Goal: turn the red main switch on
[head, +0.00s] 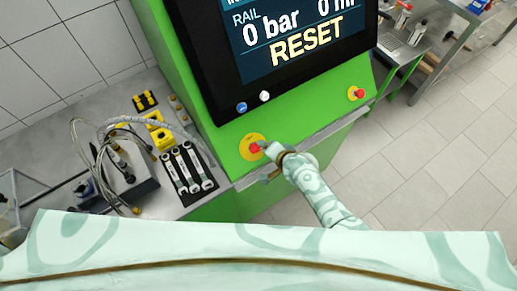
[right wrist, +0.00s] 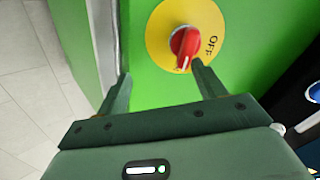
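The red main switch (head: 254,148) is a rotary knob on a round yellow plate (head: 244,141) on the front of the green cabinet. In the right wrist view the red knob (right wrist: 185,45) points down the picture, and the word OFF shows on the plate to its right. My right gripper (head: 264,160) is at the switch; in the wrist view its fingers (right wrist: 162,75) are spread and empty. The knob is beyond the fingertips, closer to the right finger, not between them. Contact cannot be told. My left gripper is out of view.
A black screen (head: 290,45) above reads RAIL 0 bar and RESET. Blue (head: 242,107) and white (head: 264,96) buttons sit below it. Another red button (head: 359,93) on yellow is to the right. Wrenches (head: 187,168) and a cabled device (head: 125,165) lie on the left bench.

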